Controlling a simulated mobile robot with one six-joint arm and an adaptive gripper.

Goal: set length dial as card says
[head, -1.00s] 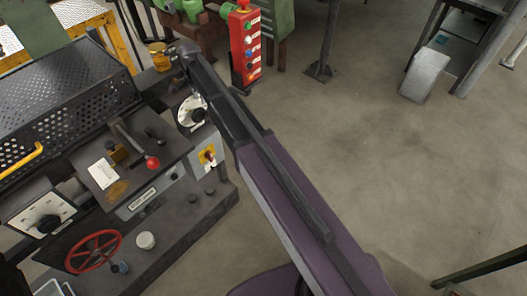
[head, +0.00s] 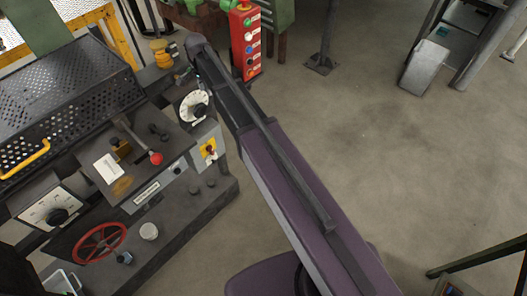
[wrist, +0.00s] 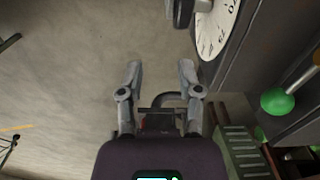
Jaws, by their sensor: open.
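A round white dial (head: 195,106) with dark marks and a black knob stands on the right part of the machine. Part of it, with some numbers, shows at the top right of the wrist view (wrist: 222,28). A second plate with a black knob (head: 52,213) is at the machine's lower left. I cannot read which one is the length dial. A small white card (head: 108,168) lies on the machine's sloping panel, its writing too small to read. My gripper (wrist: 160,70) is open and empty, its fingers apart, to the lower left of the dial in the wrist view. The head view hides the fingers.
A red-balled lever (head: 156,158), a yellow-plated switch (head: 209,150) and a red handwheel (head: 100,243) are on the machine. A red push-button box (head: 245,45) stands behind my arm. A green ball knob (wrist: 277,101) is at right. The floor on the right is largely clear.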

